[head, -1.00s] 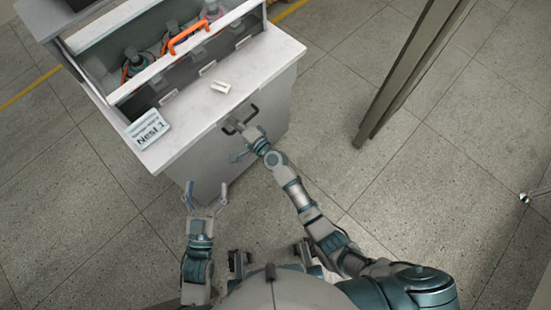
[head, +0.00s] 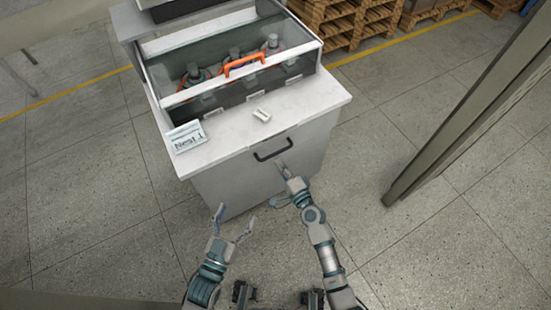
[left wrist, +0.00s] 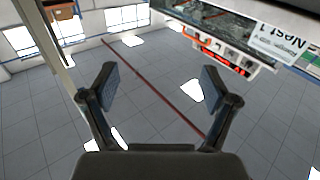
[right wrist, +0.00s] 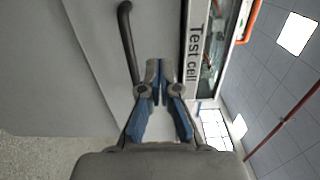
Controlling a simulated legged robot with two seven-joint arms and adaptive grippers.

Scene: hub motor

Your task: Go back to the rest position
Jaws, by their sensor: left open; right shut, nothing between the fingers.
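My left gripper (head: 232,222) is open and empty in front of the lower left of the white cabinet.
The white cabinet (head: 240,185) carries a clear-lidded case with an orange handle (head: 245,65), a small white piece (head: 262,115) and a sign (head: 186,136). A grey post (head: 460,125) stands at the right. Wooden pallets (head: 345,22) are behind.

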